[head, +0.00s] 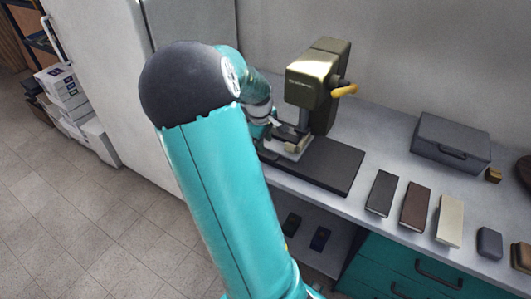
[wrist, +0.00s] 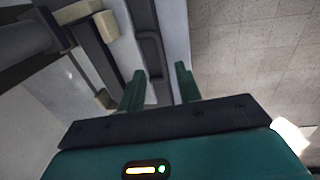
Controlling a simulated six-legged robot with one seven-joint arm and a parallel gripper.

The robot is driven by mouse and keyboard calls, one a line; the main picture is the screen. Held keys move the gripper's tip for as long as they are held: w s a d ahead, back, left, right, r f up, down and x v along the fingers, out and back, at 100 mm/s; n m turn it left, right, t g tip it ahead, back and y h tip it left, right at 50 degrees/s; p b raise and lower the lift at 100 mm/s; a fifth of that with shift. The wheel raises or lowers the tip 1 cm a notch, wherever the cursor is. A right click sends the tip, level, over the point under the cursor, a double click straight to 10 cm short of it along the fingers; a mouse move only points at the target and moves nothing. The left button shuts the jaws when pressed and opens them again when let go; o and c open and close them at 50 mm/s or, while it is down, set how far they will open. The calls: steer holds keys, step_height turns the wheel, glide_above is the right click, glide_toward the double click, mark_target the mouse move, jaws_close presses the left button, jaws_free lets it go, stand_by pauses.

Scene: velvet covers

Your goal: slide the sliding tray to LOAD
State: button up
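In the head view an olive press-like machine (head: 318,80) with a yellow-orange lever (head: 344,90) stands on a dark base (head: 328,165) on the counter. A light grey piece that looks like the sliding tray (head: 284,146) sits under its head, at the left end of the base. My arm hides part of that end, and my gripper is mostly hidden there. In the wrist view my gripper (wrist: 160,74) is open, its two green fingers apart. A dark grey strip with a rounded outline (wrist: 151,52) shows beyond the gap; I cannot tell whether it is touched. LOAD marking cannot be read.
Dark, brown and cream slabs (head: 449,220) lie on the counter right of the base. A grey case (head: 450,143) stands behind them. Teal drawers (head: 405,275) are below. A tall white panel (head: 105,75) stands left of the machine.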

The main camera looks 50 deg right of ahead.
mark_target(266, 156)
steer(key=f, duration=0.2)
steer(key=d+f, duration=0.1)
steer(key=f, duration=0.4)
steer(key=shift+w+d, duration=0.1)
steer(key=shift+d, duration=0.05)
jaws_close()
